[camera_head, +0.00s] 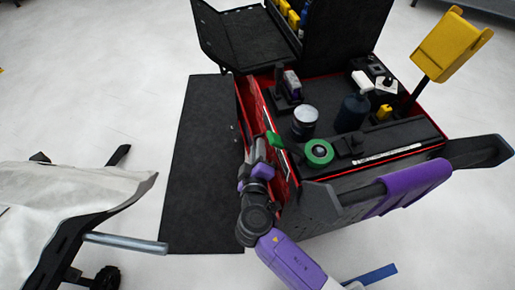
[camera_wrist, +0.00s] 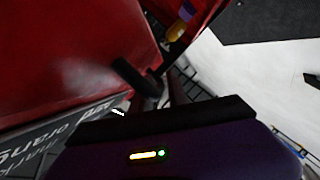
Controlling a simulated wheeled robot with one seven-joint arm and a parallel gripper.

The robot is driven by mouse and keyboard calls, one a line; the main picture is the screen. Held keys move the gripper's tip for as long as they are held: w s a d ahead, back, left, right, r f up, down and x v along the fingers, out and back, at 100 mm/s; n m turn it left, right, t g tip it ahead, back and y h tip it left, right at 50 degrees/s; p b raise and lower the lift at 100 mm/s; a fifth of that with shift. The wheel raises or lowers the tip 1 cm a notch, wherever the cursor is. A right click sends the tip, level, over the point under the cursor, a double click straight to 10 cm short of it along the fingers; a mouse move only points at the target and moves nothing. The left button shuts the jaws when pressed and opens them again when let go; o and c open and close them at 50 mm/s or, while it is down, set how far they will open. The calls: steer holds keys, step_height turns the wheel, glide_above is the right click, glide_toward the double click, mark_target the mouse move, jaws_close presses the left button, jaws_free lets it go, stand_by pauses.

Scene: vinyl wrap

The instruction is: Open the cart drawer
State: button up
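The tool cart (camera_head: 330,207) is dark with red trim and stands at centre right in the head view. On its left side a red-edged drawer (camera_head: 243,108) appears to stand a little way out, with a narrow gap beside the cart body. My gripper (camera_head: 257,160) is at the near part of that left side, close to the red edge. In the wrist view a large red panel (camera_wrist: 75,55) fills the left, and my dark gripper fingers (camera_wrist: 150,82) are close to its edge. Whether they hold anything is hidden.
Bottles, a green tape roll (camera_head: 319,152) and small tools lie on the cart top. A raised black lid stands at the back. A black mat (camera_head: 195,160) lies left of the cart.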

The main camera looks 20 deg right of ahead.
jaws_close()
steer(key=shift+a, duration=0.1)
stand_by(1.2)
